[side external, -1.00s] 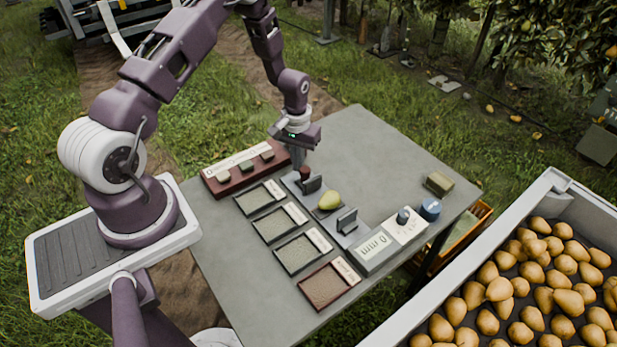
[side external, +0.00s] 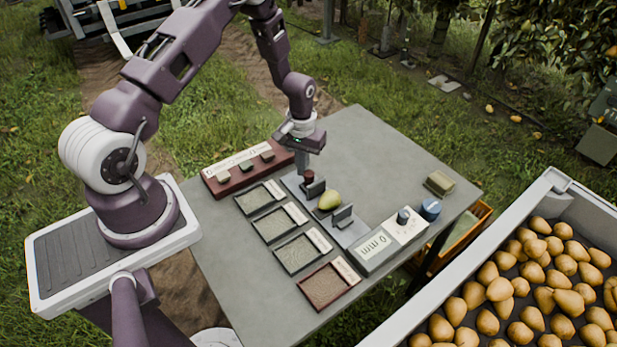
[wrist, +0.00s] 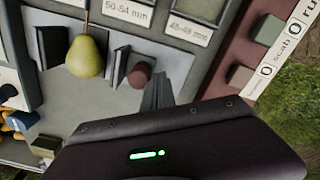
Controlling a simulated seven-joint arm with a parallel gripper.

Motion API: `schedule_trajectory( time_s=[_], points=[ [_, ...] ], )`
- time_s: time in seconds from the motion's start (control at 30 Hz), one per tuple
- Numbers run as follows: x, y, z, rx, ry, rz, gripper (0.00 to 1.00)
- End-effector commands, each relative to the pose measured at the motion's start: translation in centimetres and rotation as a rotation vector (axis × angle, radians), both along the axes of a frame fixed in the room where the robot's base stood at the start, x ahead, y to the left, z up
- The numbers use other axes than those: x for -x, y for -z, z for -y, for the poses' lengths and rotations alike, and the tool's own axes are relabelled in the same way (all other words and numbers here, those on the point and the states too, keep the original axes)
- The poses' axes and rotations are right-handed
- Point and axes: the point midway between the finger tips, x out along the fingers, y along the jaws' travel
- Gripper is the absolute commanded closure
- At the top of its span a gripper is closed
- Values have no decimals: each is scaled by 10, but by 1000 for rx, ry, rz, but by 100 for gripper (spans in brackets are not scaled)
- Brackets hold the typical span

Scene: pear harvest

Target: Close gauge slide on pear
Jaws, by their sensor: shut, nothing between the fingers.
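The yellow-green pear (side external: 329,201) sits on the grey gauge between two upright dark plates. It also shows in the wrist view (wrist: 86,50). The sliding plate (side external: 315,189) with its dark red knob (side external: 308,176) is on the side nearer my gripper; a narrow gap to the pear shows in the wrist view. The fixed plate (side external: 343,217) stands on the pear's other side. My gripper (side external: 303,168) is shut and empty, pointing down behind the knob on the side away from the pear. Whether the fingers (wrist: 157,95) touch the knob I cannot tell.
A display box (side external: 375,252) reading 0 mm and a dial block (side external: 404,224) stand beyond the fixed plate. Several sorting trays (side external: 298,253) lie alongside the gauge. A red rack (side external: 220,186) with small blocks is near my gripper. The table's far part is clear.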

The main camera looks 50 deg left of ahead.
Motion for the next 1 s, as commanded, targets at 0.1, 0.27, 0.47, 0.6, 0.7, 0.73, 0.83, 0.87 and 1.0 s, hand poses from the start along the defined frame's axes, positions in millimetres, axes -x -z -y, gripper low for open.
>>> schedule_trajectory(
  time_s=[0.1, 0.27, 0.47, 0.6, 0.7, 0.73, 0.83, 0.87, 1.0],
  points=[
    [0, 0, 0, 0, 0, 0, 100],
    [0, 0, 0, 0, 0, 0, 100],
    [0, 0, 4, 0, 1, 0, 100],
    [-1, 0, 7, 0, 1, 1, 100],
    [-1, 0, 10, 0, 1, 1, 100],
    [-1, 0, 10, 0, 1, 1, 100],
    [-1, 0, 12, 0, 0, 1, 100],
    [-1, 0, 13, 0, 0, 1, 100],
    [-1, 0, 16, 0, 0, 1, 100]
  ],
)
